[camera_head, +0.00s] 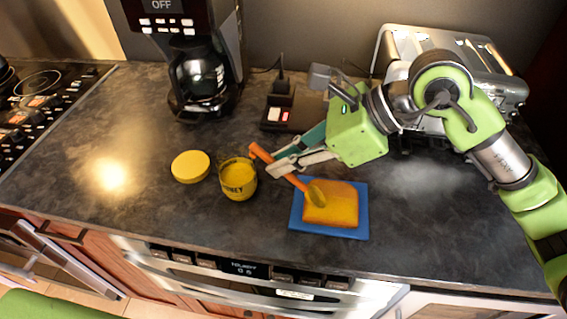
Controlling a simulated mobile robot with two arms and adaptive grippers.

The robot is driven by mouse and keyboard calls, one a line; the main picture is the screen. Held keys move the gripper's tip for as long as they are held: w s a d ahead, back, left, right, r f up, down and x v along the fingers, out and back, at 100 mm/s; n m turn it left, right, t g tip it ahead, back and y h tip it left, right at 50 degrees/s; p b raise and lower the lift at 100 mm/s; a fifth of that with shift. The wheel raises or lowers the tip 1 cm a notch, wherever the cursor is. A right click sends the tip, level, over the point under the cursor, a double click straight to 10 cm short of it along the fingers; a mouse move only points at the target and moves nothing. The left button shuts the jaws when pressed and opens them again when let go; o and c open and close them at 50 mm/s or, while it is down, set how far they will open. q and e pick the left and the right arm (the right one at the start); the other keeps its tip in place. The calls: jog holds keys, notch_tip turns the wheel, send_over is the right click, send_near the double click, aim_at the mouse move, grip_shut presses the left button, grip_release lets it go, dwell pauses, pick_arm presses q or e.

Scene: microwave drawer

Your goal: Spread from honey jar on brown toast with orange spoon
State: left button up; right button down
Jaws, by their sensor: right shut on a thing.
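The open honey jar (238,180), yellow with a dark label, stands on the dark counter. Its round yellow lid (190,167) lies to its left. The toast (331,207), orange-brown, lies on a blue square board (299,223) to the right of the jar. My right gripper (284,169) is shut on the handle of the orange spoon (263,154). The spoon slants from upper left to lower right, with its bowl end over the toast's upper left part. I cannot tell whether it touches the toast. My left gripper is not in view.
A coffee maker (203,70) stands at the back left and a silver toaster (404,45) at the back right. A stovetop (38,100) is at the far left. An oven front lies below the counter edge. The counter left of the lid is clear.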

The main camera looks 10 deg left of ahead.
jog(key=shift+w+f, duration=0.1)
jog(key=shift+w, duration=0.4)
jog(key=shift+w, duration=0.1)
jog(key=shift+w, duration=1.2)
jog(key=shift+d+b, duration=0.1)
jog(key=shift+b, duration=0.2)
jog(key=shift+s+d+b, duration=0.1)
jog(key=shift+d+b, duration=0.35)
jog(key=shift+d, duration=0.85)
jog(key=shift+d, duration=0.15)
jog(key=shift+s+d+b, duration=0.1)
jog(key=shift+d+b, duration=0.25)
jog(key=shift+d, duration=0.95)
